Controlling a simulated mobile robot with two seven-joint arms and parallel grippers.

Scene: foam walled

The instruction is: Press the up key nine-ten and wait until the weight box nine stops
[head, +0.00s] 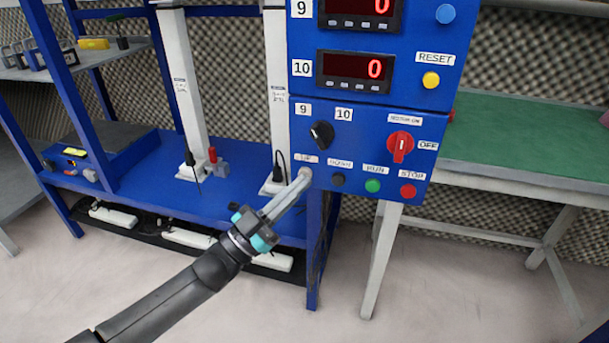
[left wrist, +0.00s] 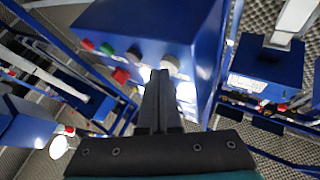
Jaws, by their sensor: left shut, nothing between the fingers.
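The blue control panel (head: 366,150) stands in the middle of the head view. The up key sits at its lower left, under a small label (head: 307,159); my left gripper (head: 303,177) is shut and empty, its fingertips at that key and largely covering it. Whether the key is pressed in cannot be told. In the left wrist view my shut fingers (left wrist: 160,78) reach to the panel (left wrist: 150,22) beside a round pale knob or key (left wrist: 170,65). Displays nine (head: 362,8) and ten (head: 353,71) read 0. I cannot make out weight box nine. My right gripper is out of view.
The panel also has a black selector (head: 322,134), a red rotary switch (head: 399,146), a dark down key (head: 338,180), a green run key (head: 373,185) and a red stop key (head: 408,191). A blue rack with white columns (head: 186,90) stands left, a green-topped table (head: 530,145) right.

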